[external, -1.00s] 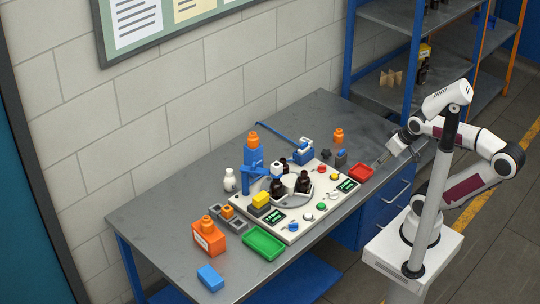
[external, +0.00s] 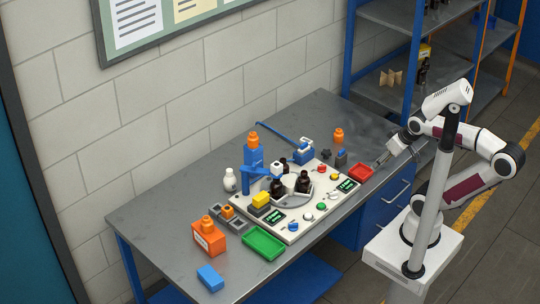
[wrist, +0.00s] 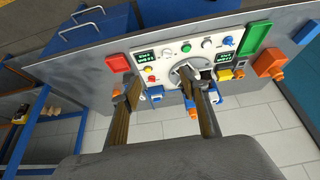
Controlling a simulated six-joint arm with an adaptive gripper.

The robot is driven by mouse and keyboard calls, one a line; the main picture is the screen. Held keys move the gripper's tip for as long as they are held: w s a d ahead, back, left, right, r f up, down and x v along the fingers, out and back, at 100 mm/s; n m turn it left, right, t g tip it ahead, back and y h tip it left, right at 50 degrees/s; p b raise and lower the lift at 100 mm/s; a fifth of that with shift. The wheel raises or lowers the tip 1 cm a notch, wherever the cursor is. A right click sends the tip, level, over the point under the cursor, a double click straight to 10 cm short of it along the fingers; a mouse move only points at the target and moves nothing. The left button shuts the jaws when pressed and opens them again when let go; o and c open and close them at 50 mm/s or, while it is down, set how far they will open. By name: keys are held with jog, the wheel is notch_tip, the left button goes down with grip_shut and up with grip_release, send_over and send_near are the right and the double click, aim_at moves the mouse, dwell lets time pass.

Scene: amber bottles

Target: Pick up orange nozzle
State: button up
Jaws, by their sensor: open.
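Several orange pieces are in view, and I cannot tell for sure which is the nozzle. A small orange piece (external: 227,211) sits on a grey holder at the left of the bench, also in the wrist view (wrist: 239,74). Another orange piece (external: 338,135) stands at the back right, and shows partly by a finger in the wrist view (wrist: 117,93). My gripper (external: 378,162) is open and empty at the bench's right end, beyond the red tray. Its two fingers (wrist: 168,103) are spread apart in the wrist view.
A white station (external: 292,232) with buttons and dark bottles fills the middle of the bench. Red (external: 361,179) and green (external: 281,248) trays flank it. An orange bottle (external: 208,239) and blue block (external: 210,278) stand at left.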

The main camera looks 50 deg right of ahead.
jog(key=w+a+r+n+t+y, duration=0.1)
jog(key=w+a+r+y, duration=0.1)
jog(key=w+a, duration=0.5)
jog(key=w+a+r+t+y, duration=0.1)
jog(key=w+a, duration=0.4)
jog(key=w, duration=0.4)
jog(key=t, duration=0.5)
send_over(229, 212)
jog(key=s+d, duration=0.2)
jog(key=s, duration=0.1)
notch_tip(229, 212, down, 17)
jog(key=f+h, duration=0.1)
jog(key=f, duration=0.1)
jog(key=a+f, duration=0.1)
jog(key=f, duration=0.2)
jog(key=s+a+f+m+h, duration=0.1)
jog(key=f, duration=0.1)
jog(key=shift+f+t+h, duration=0.2)
jog(key=shift+t+h, duration=0.1)
jog(key=shift+t, duration=0.1)
jog(key=shift+s+a+f, duration=0.1)
jog(key=shift+s+f, duration=0.05)
jog(key=shift+f, duration=0.5)
